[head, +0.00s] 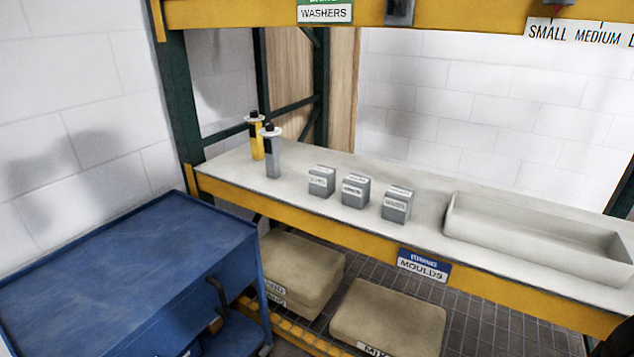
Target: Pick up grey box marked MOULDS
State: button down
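Three small grey boxes with white labels stand in a row on the pale shelf (400,235) of a yellow-edged rack. They are a left box (320,184), a middle box (354,194) and a right box (395,208), with small gaps between them. Their label print is too small and blurred for me to tell surely which reads MOULDS. A blue and white sign (423,265) reading MOULDS is on the shelf's front edge, below and right of the right box. My gripper is not in view.
A long pale open tray (540,240) stands right of the boxes. A yellow bottle (257,142) and a grey bottle (272,158) stand left. A blue cart (130,265) is at lower left. Beige sacks (388,315) lie below. A yellow beam (440,15) crosses above.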

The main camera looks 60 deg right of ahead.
aim_at(398, 201)
jog(key=z, duration=1.4)
